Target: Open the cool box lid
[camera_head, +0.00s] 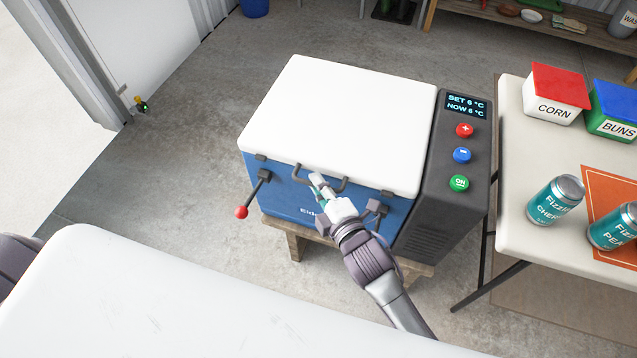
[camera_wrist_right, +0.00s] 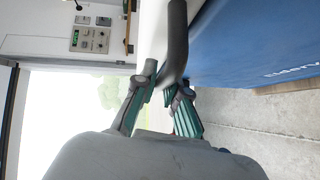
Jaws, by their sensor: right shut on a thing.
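The cool box has a blue body (camera_head: 285,195) and a flat white lid (camera_head: 340,120), which lies closed on it. A dark bar handle (camera_head: 301,172) is on the lid's front edge. My right gripper (camera_head: 318,184) is shut on this handle near its middle. In the right wrist view the dark handle (camera_wrist_right: 177,45) runs down between the teal-padded fingers (camera_wrist_right: 165,95). The left latch lever with its red knob (camera_head: 241,212) points down and outward. The right latch (camera_head: 376,209) is partly hidden by my right arm. My left gripper is out of view.
A dark control panel (camera_head: 452,190) with a display and three buttons flanks the lid. A white table (camera_head: 515,150) with cans and two bins stands at the right. A white surface (camera_head: 150,300) fills the near left. Floor left of the cool box is clear.

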